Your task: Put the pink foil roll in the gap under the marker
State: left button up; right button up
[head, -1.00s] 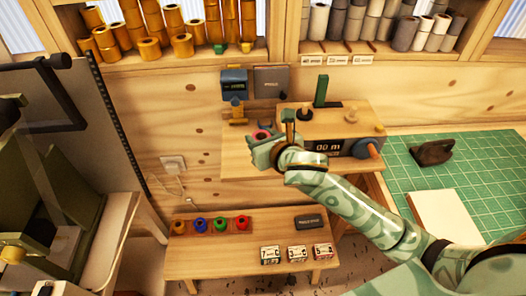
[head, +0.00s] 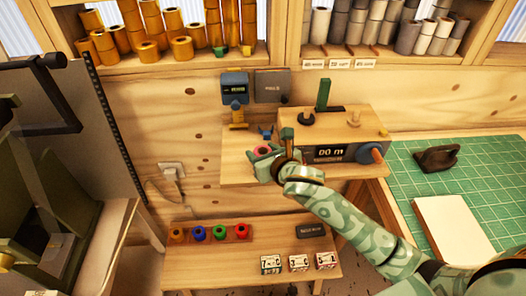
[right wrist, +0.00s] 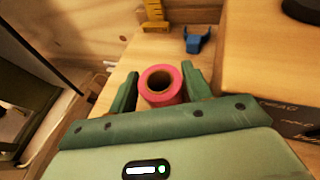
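The pink foil roll (right wrist: 160,85) stands between the two green fingers of my right gripper (right wrist: 160,88), its open core facing the wrist camera. The fingers touch or nearly touch both sides of it. In the head view the roll (head: 262,150) shows at my right gripper (head: 268,158), over the left part of the wooden worktop (head: 235,172). No gap can be made out clearly. My left gripper is not in view.
Gold rolls (head: 152,50) and grey rolls (head: 355,28) fill the shelves behind. A blue bracket (right wrist: 195,40) and a yellow stand (right wrist: 155,15) are beyond the roll. A wooden box with a display (head: 330,155) is to its right. A low bench (head: 215,262) holds coloured rolls.

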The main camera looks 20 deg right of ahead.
jog(key=shift+r, duration=0.15)
jog(key=p+v, duration=0.2)
jog(key=v, duration=1)
